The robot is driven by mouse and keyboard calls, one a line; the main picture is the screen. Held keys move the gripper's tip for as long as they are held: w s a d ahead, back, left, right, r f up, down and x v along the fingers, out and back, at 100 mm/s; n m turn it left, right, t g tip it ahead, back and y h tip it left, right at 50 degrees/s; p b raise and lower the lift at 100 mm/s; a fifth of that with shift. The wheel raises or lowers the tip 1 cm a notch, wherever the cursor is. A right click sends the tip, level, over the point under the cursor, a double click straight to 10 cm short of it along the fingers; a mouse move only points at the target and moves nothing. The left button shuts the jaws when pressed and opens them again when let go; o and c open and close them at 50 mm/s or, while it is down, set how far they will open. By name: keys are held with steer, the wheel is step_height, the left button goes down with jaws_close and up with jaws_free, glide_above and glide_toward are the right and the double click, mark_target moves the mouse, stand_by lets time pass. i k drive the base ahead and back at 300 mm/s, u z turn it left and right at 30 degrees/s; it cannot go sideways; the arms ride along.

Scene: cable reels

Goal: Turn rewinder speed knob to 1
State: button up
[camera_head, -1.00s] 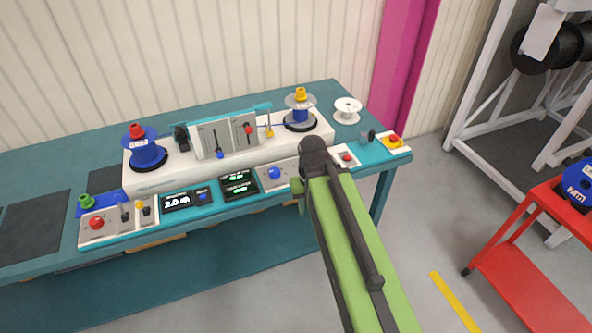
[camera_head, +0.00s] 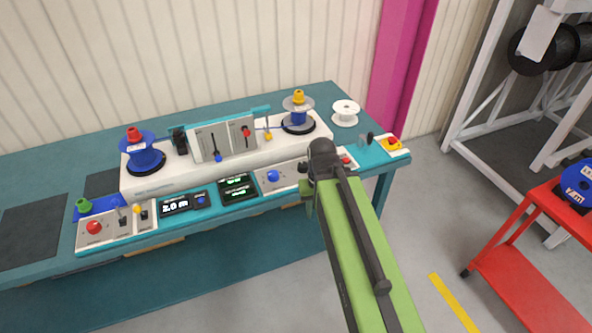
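The rewinder (camera_head: 235,165) is a white machine on a teal bench, with a blue reel (camera_head: 145,157) at its left and another blue reel (camera_head: 298,115) at its right. A blue knob (camera_head: 273,175) sits on a grey panel at the front, right of two dark displays. Its pointer and scale marks are too small to read. My gripper (camera_head: 306,190) is just right of this knob, in front of the panel's right end, with a visible gap to the knob. My own arm hides most of it, so its opening cannot be seen.
Displays (camera_head: 238,186) stand left of the knob. A red button (camera_head: 345,160) and a yellow-and-red switch (camera_head: 391,143) lie to the right. Levers and a red button (camera_head: 94,227) are at the left. A red cart (camera_head: 530,240) stands at the right on open floor.

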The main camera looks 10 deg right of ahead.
mark_target(302, 166)
steer(key=u, duration=0.95)
steer(key=i, duration=0.4)
steer(key=z, duration=1.1)
